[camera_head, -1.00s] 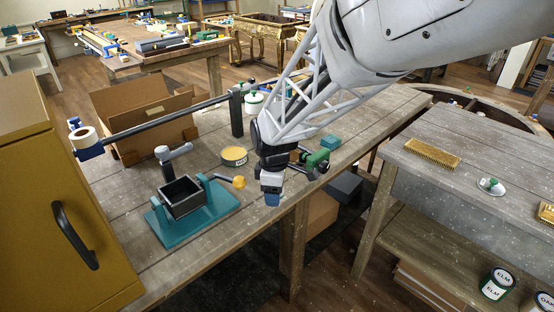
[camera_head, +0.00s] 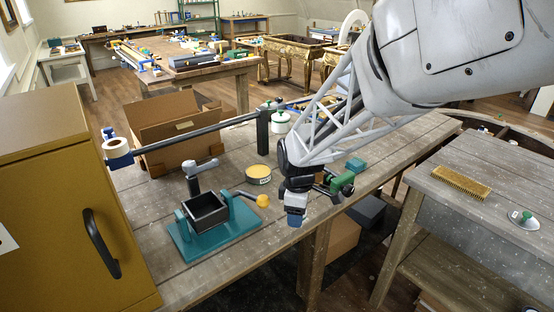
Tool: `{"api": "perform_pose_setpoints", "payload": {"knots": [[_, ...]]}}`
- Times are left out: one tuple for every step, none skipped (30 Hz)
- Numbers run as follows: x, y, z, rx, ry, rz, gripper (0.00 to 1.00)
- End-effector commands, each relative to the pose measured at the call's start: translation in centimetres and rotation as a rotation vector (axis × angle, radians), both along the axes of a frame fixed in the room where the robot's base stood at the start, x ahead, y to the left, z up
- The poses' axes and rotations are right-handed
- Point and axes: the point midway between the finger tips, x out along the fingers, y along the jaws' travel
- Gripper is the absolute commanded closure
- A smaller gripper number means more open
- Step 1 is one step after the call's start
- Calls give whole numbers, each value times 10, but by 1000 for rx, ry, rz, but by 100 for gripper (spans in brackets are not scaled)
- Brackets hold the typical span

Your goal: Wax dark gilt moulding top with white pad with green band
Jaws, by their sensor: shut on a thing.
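My gripper (camera_head: 296,203) points down over the front edge of the wooden bench (camera_head: 222,275). It is shut on a small blue-tipped thing (camera_head: 295,220), whose shape is mostly hidden. A white pad with green on it (camera_head: 523,218) lies on the side table at right. A white, green-topped round thing (camera_head: 280,122) stands on the bench behind the arm. Gilt consoles (camera_head: 291,57) stand far back in the room; I cannot tell which moulding is the dark one. An open tin of yellow wax (camera_head: 258,174) sits on the bench left of my gripper.
A teal-based fixture with a black box (camera_head: 206,212) stands left of my gripper. A dark horizontal bar (camera_head: 190,136) crosses above the bench before a cardboard box (camera_head: 172,132). A mustard cabinet (camera_head: 62,200) fills the left. A bristle block (camera_head: 461,182) lies on the side table (camera_head: 470,215).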

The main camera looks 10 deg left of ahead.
Motion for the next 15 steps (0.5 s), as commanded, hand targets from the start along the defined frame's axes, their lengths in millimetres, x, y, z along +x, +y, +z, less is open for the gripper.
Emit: {"api": "perform_pose_setpoints", "payload": {"knots": [[1, 0, 0, 0, 0, 0, 64], [1, 1, 0, 0, 0, 0, 64], [3, 1, 1, 0, 0, 0, 64], [4, 2, 1, 0, 0, 0, 64], [6, 3, 1, 0, 0, 0, 64], [9, 5, 2, 0, 1, 0, 64], [11, 6, 3, 0, 1, 0, 64], [14, 8, 4, 0, 0, 0, 64], [19, 10, 5, 0, 0, 0, 64], [23, 12, 6, 0, 0, 0, 64], [27, 15, 7, 0, 1, 0, 64], [34, 19, 8, 0, 0, 1, 64], [39, 21, 10, 0, 0, 1, 64], [45, 24, 11, 0, 0, 1, 64], [53, 29, 13, 0, 0, 1, 64]]}}
